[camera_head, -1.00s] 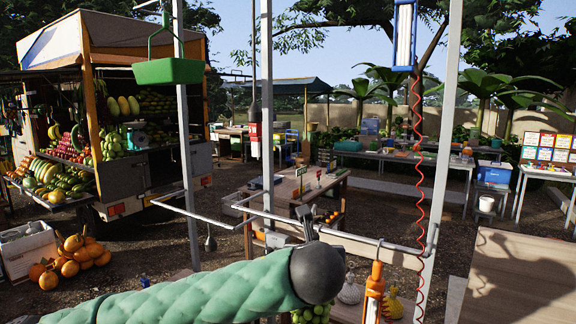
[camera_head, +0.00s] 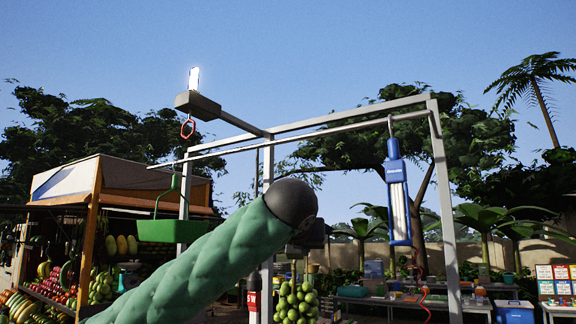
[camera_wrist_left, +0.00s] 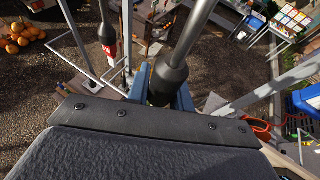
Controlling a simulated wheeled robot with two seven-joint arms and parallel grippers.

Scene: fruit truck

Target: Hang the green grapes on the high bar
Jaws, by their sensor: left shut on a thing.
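The bunch of green grapes (camera_head: 297,303) hangs at the lower middle of the head view, below my left gripper (camera_head: 305,243); its lower end is cut off. My green-sleeved left arm hides most of the gripper. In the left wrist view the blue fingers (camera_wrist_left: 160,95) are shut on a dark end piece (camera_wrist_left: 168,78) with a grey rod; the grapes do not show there. The high bar (camera_head: 300,139) runs across the head view above my left gripper, with a free end at the left. My right gripper is out of view.
A blue lamp (camera_head: 397,200) hangs from the high bar near the right post (camera_head: 440,190). A green hanging pan (camera_head: 172,231) is at the left. The bar's middle stretch looks clear.

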